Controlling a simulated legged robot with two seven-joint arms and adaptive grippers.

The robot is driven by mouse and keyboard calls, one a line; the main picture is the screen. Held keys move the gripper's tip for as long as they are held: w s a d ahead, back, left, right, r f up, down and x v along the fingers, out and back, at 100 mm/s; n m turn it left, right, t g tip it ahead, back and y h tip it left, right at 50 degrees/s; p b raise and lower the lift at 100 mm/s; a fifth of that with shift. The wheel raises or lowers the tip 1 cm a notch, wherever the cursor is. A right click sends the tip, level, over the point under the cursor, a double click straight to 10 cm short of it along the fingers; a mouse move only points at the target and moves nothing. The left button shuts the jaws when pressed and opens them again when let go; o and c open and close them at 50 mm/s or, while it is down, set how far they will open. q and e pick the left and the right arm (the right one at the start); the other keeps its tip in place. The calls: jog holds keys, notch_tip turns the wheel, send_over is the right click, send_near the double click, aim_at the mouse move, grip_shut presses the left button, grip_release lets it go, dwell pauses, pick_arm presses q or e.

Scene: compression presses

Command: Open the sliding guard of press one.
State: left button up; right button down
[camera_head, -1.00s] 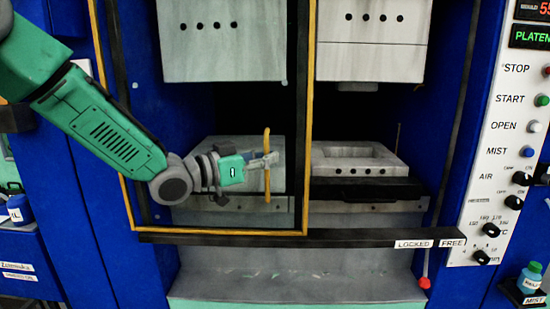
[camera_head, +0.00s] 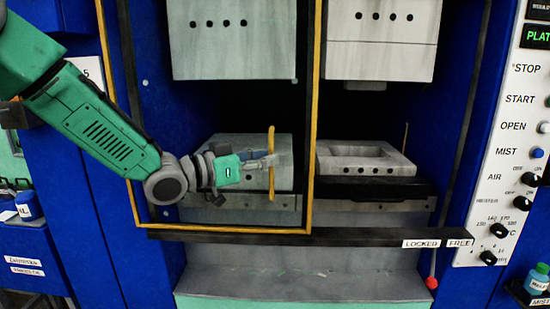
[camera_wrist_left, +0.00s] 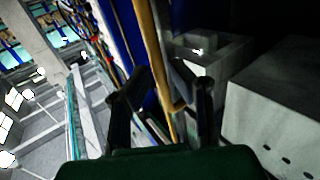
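The sliding guard is a see-through panel in a yellow frame (camera_head: 315,120), standing over the left part of the press opening. Its yellow upright handle (camera_head: 271,190) sits near the frame's right side. My left gripper (camera_head: 268,160) is at mid-height of this handle. In the left wrist view, a yellow bar (camera_wrist_left: 150,35) passes between the gripper's dark fingertips (camera_wrist_left: 162,78), which are drawn in close on both sides of it. The fingers look shut on the handle; the exact contact is too dark to see. My right gripper is not in view.
A dark rail (camera_head: 330,236) runs under the guard, with LOCKED (camera_head: 421,244) and FREE (camera_head: 459,243) labels at its right. The opening right of the guard is uncovered and shows a lower mould block (camera_head: 365,160). A control panel (camera_head: 510,150) stands at the far right.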

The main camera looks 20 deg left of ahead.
pick_arm(q)
jog(key=v, duration=0.9)
jog(key=shift+s, duration=0.5)
jog(key=shift+a, duration=0.1)
jog(key=s+d+f+n+g+y+b, duration=0.1)
jog(key=s+f+n+g+y+b, duration=0.15)
jog(key=f, duration=0.95)
jog(key=s+f+n+g+y+b, duration=0.1)
jog(key=s+f+y+b, duration=0.15)
jog(key=f, duration=1.05)
jog(key=s+d+f+n+g+y+b, duration=0.1)
jog(key=s+f+n+g+y+b, duration=0.2)
jog(key=f, duration=0.9)
jog(key=s+a+f+g+y+b, duration=0.2)
jog(key=s+f+g+b, duration=0.3)
jog(key=s+f, duration=1.6)
jog(key=s+n+g+y, duration=0.1)
jog(key=s, duration=0.2)
jog(key=shift+s+a+f+g+y+b, duration=0.2)
jog(key=shift+s+f+g+y+b, duration=0.05)
jog(key=shift+f+g+y+b, duration=0.1)
